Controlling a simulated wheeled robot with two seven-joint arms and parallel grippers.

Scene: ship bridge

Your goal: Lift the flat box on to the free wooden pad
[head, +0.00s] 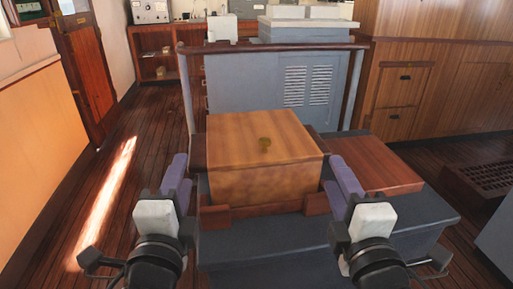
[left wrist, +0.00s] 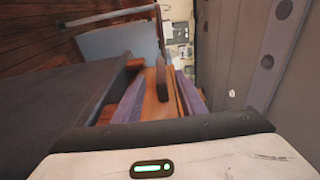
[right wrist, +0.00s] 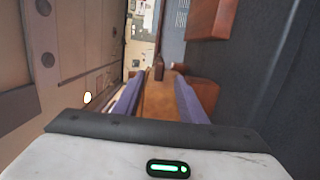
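The flat box (head: 255,180) is light brown wood with a small dark knob on top. It sits level on the dark grey bench, with reddish wood pieces at its front lower edge. The free wooden pad (head: 378,162) is a bare reddish slab just right of the box. My left gripper (head: 175,180) is at the box's left side, my right gripper (head: 342,185) at its right side. Both wrist views show the purple fingers apart, with the box side and a dark handle-like block (left wrist: 162,82) (right wrist: 159,68) ahead between them. Contact with the box cannot be told.
A grey cabinet (head: 245,85) with vents and a wooden rail (head: 270,47) stands behind the bench. The grey bench top (head: 415,212) is bare in front of the pad. A dark floor grating (head: 490,177) lies at the right. Open plank floor is at the left.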

